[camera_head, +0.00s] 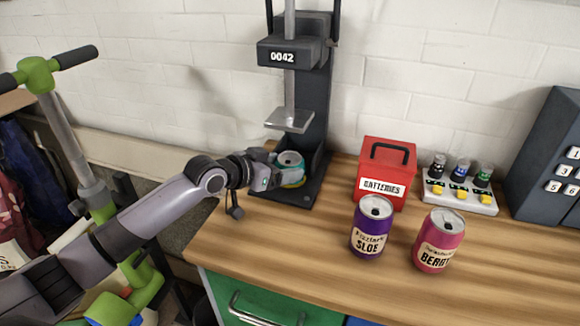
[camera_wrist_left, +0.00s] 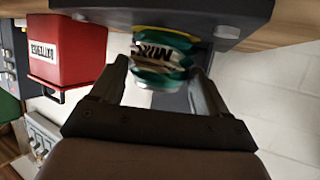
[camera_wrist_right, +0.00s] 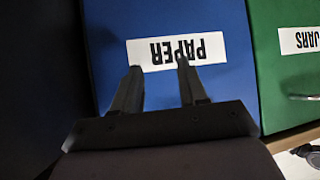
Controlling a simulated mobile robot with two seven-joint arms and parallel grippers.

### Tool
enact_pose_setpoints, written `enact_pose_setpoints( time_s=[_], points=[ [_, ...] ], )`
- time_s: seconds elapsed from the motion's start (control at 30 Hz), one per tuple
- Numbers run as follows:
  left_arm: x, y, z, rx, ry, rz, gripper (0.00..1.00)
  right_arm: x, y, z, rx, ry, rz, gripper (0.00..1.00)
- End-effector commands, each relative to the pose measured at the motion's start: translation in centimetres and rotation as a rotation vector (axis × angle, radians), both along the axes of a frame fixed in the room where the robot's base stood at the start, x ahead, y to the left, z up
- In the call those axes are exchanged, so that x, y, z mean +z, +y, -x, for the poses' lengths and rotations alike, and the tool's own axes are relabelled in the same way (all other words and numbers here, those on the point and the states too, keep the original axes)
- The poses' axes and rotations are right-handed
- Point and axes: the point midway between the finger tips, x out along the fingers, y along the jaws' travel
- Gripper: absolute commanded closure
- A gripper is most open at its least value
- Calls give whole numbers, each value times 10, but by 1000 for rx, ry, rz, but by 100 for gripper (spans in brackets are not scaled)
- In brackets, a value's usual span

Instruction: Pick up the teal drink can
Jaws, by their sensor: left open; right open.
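The teal drink can (camera_head: 290,163) stands on the base of the dark press at the back of the bench. It looks dented, with a crumpled middle, in the left wrist view (camera_wrist_left: 163,58). My left gripper (camera_head: 275,172) is at the can from the left, and its open fingers (camera_wrist_left: 160,75) lie on either side of it. I cannot tell whether the fingers touch it. My right gripper (camera_wrist_right: 157,80) is open and empty in front of a blue panel labelled PAPER (camera_wrist_right: 222,95).
The press plate (camera_head: 289,120) hangs above the can, with a display reading 0042. A red batteries box (camera_head: 398,157), a purple can (camera_head: 371,240) and a pink can (camera_head: 437,243) stand to the right. The bench's front right (camera_head: 510,290) is clear.

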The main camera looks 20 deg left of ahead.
Motion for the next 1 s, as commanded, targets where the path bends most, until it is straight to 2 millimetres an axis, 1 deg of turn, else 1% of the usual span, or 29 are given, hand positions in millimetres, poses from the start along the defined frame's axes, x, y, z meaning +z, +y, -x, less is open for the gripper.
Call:
enact_pose_setpoints(
  time_s=[0.03,0.17,0.43,0.47,0.5,0.53,0.57,0.67,0.7,1.0],
  points=[
    [-2,-2,-4,1,0,2,24,0,0,0,0,0,0,57],
    [-5,-6,-10,0,1,0,24,0,0,0,0,0,0,57],
    [-5,-6,-11,0,0,-1,24,0,0,0,-1,-1,-1,57],
    [-6,-6,-11,0,0,-1,34,0,0,0,-1,-1,-1,57],
    [-6,-6,-11,0,0,-1,47,0,0,0,-1,-1,-1,57],
    [-6,-6,-11,0,0,-1,57,0,0,0,-1,-1,-1,57],
    [-6,-6,-11,0,0,-1,60,0,0,0,-1,-1,-1,57],
    [-5,-6,-11,0,0,-1,60,0,0,0,-1,-1,-2,57],
    [-5,-6,-11,0,0,-1,65,0,0,0,-1,-1,-2,57],
    [-2,-6,-11,0,-1,0,65,0,0,-1,-2,-2,-1,57]
  ],
)
